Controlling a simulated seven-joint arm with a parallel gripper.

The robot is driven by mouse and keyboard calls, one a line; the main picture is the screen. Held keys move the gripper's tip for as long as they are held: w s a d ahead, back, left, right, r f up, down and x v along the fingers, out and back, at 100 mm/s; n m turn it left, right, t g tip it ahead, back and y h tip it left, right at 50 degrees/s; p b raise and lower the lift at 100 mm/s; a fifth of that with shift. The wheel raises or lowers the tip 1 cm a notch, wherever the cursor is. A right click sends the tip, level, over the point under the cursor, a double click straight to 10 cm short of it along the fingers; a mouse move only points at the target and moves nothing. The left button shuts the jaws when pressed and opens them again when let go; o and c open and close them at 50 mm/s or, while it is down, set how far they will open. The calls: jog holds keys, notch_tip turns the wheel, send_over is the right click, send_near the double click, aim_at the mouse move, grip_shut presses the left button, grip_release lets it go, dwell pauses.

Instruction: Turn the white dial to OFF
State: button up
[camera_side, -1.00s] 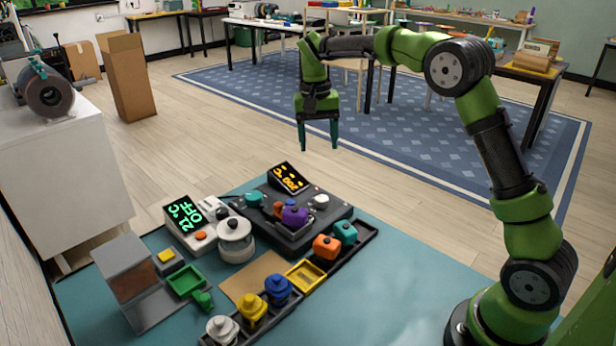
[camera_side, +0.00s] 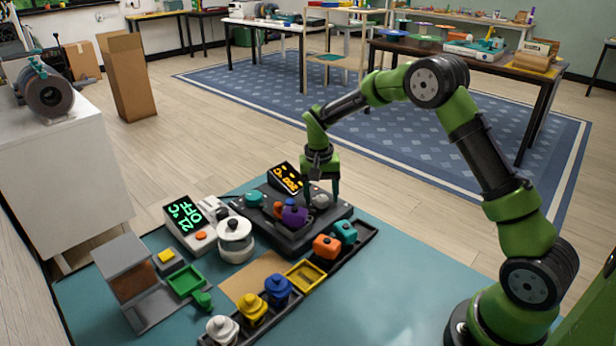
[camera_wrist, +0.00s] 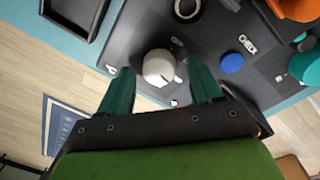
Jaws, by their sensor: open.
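The white dial (camera_side: 321,201) is a round knob at the right end of the dark device (camera_side: 325,220), partly hidden by my fingers in the side view. In the wrist view the white dial (camera_wrist: 158,67) shows a light pointer mark, with small labels around it that I cannot read. My gripper (camera_side: 322,192) is open and points down over the dial.
An orange-lit display (camera_side: 288,178) stands at the back of the device. A purple pot (camera_side: 294,216) sits just left of the dial, and a teal knob (camera_side: 254,199) is further left. Orange (camera_side: 326,246) and teal (camera_side: 345,231) pots stand in a black tray in front.

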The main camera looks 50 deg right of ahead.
jog(key=c, duration=1)
jog(key=shift+c, duration=0.2)
jog(key=shift+n, duration=0.4)
jog(key=n, duration=0.4)
jog(key=shift+a+n, duration=0.1)
jog(key=shift+n, duration=0.2)
jog(key=n, duration=0.4)
jog(key=shift+t, duration=0.3)
jog(key=n, duration=0.5)
jog(key=shift+s+a+n, duration=0.1)
jog(key=shift+n, duration=0.3)
jog(key=shift+n+t, duration=0.3)
jog(key=shift+n, duration=2)
jog(key=shift+r, duration=0.1)
